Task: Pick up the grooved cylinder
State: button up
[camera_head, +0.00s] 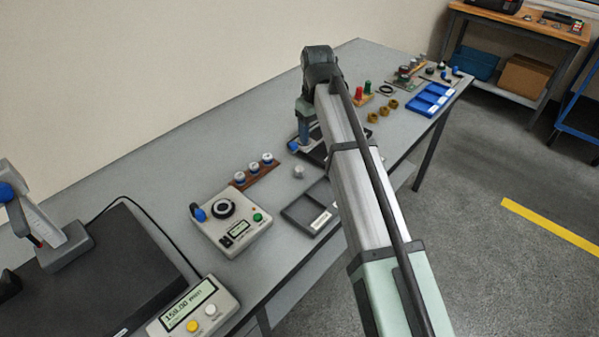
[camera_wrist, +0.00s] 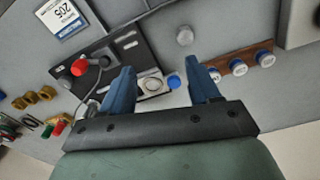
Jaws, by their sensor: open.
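A small light-grey cylinder (camera_head: 298,171) stands alone on the grey table; I take it as the grooved cylinder, though grooves are too small to make out. It also shows in the wrist view (camera_wrist: 184,36), beyond the fingertips and slightly right of the middle. My gripper (camera_wrist: 160,66) has two blue fingers spread apart with nothing held between them. In the head view my gripper (camera_head: 304,128) points down over the table, behind and slightly right of the cylinder, apart from it. My arm hides part of the table there.
A brown rack (camera_head: 262,177) with blue-and-white pieces stands close left of the cylinder. A dark fixture plate (camera_wrist: 112,52) with a red knob (camera_wrist: 79,68) lies below my gripper. A grey control box (camera_head: 231,224) and a dark tray (camera_head: 300,205) are nearer. Bare table surrounds the cylinder.

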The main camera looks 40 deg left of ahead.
aim_at(299, 168)
jog(key=s+a+r+n, duration=0.1)
jog(key=s+a, duration=0.1)
jog(key=s, duration=0.2)
notch_tip(299, 168, down, 13)
jog(key=shift+d+f, duration=0.1)
dwell(0.6)
grip_shut()
dwell(0.5)
